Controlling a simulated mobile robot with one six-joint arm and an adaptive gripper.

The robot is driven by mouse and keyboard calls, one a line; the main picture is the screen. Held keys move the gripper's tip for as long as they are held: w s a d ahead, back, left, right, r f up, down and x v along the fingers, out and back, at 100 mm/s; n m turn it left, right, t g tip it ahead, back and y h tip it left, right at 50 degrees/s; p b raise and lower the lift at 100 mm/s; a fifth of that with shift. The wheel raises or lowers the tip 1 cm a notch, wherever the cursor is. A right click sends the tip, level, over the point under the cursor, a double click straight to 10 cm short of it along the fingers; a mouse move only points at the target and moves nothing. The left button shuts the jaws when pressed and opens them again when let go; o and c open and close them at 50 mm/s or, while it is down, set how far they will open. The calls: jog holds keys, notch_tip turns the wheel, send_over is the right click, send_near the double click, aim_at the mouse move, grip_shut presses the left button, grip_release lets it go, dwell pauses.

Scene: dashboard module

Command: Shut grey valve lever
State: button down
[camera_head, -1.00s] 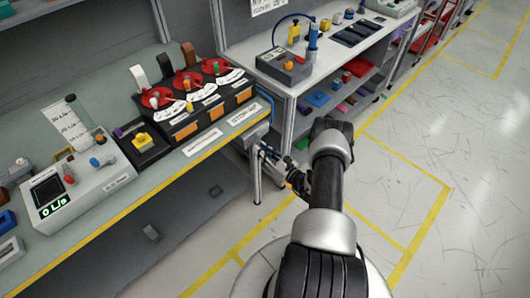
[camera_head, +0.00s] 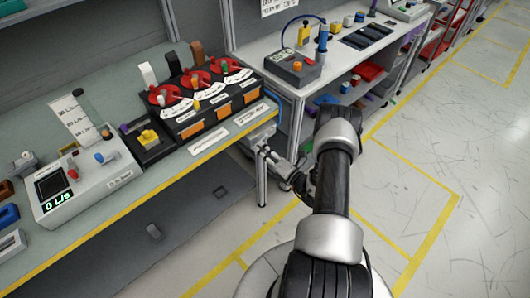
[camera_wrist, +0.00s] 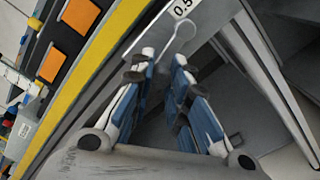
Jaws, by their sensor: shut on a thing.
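The grey valve lever (camera_wrist: 183,32) shows in the wrist view as a smooth light-grey piece with a rounded end, beside a white "0.5" label. My gripper (camera_wrist: 165,62) has its two blue-padded fingers on either side of the lever's lower part and is shut on it. The exact contact is partly hidden by the fingertips. In the head view my gripper (camera_head: 268,152) is at the grey box (camera_head: 259,134) on the right end of the workbench, below the top. The lever itself is too small to make out there.
The workbench's yellow edge (camera_head: 180,172) runs close beside my gripper. Several red dials with levers (camera_head: 195,79) stand on an orange-and-black module. A flow meter (camera_head: 85,175) reads 0 L/s. A second bench (camera_head: 310,78) stands behind. The floor to the right is clear.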

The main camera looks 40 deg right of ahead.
jog(key=shift+r+m, duration=0.55)
jog(key=shift+m, duration=0.65)
jog(key=shift+r, duration=0.1)
jog(key=c, duration=1.5)
grip_release()
jog(key=shift+s, duration=0.1)
jog(key=s, duration=1.1)
jog(key=shift+s+d, duration=0.4)
